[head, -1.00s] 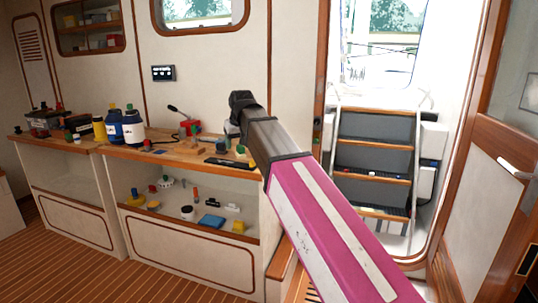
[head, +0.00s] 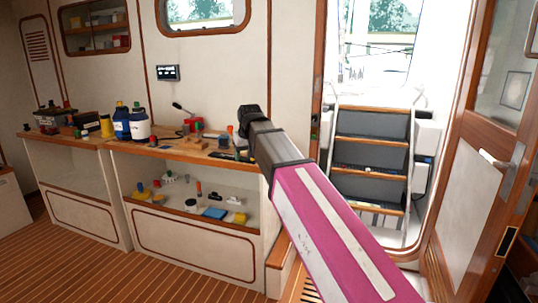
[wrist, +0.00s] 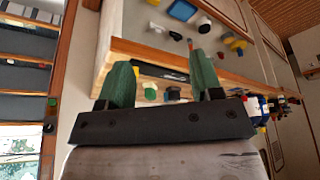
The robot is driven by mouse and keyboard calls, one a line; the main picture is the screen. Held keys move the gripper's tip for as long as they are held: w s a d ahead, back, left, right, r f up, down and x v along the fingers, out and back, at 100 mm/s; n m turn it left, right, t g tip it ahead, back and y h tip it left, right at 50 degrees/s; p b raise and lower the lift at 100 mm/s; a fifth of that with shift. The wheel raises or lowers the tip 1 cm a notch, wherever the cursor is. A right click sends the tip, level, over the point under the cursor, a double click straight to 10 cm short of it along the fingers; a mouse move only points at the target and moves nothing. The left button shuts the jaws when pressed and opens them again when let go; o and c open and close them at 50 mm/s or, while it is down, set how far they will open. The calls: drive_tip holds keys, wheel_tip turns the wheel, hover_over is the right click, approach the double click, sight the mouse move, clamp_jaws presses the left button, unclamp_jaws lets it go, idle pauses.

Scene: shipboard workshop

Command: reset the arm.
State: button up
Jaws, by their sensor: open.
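My arm, magenta and white with a dark grey end section, reaches up from the lower right of the head view. Its dark tip (head: 250,118) shows in front of the wall and the right end of the workbench; the fingers cannot be made out there. In the wrist view my gripper (wrist: 160,60) has two green fingers spread wide apart. Nothing is held between them. The workbench edge (wrist: 150,58) and small items show beyond the fingers, apart from them as far as I can tell.
The wooden workbench (head: 175,153) carries blue-and-white bottles (head: 138,125) and a red-based device (head: 192,124). Small items fill the shelf below. Steps (head: 372,155) rise through a doorway; an open door (head: 455,190) stands at right. Plank floor (head: 60,265) at lower left is clear.

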drive_tip(key=s+d+f+m+g+h, duration=0.1)
drive_tip(key=s+d+f, duration=0.1)
drive_tip(key=d+f, duration=0.65)
drive_tip(key=s+d+f+m+g, duration=0.15)
drive_tip(key=d+f, duration=0.45)
drive_tip(key=f, duration=0.6)
drive_tip(key=s+d+f+m, duration=0.1)
drive_tip(key=s+d+f, duration=0.5)
drive_tip(key=f, duration=0.3)
drive_tip(key=s+d+f+m+g, duration=0.1)
drive_tip(key=s+d+f, duration=0.6)
drive_tip(key=f, duration=0.2)
drive_tip(key=shift+s+d+f+h, duration=0.15)
drive_tip(key=shift+d+f+h, duration=0.1)
drive_tip(key=shift+h, duration=0.15)
drive_tip(key=shift+o, duration=0.5)
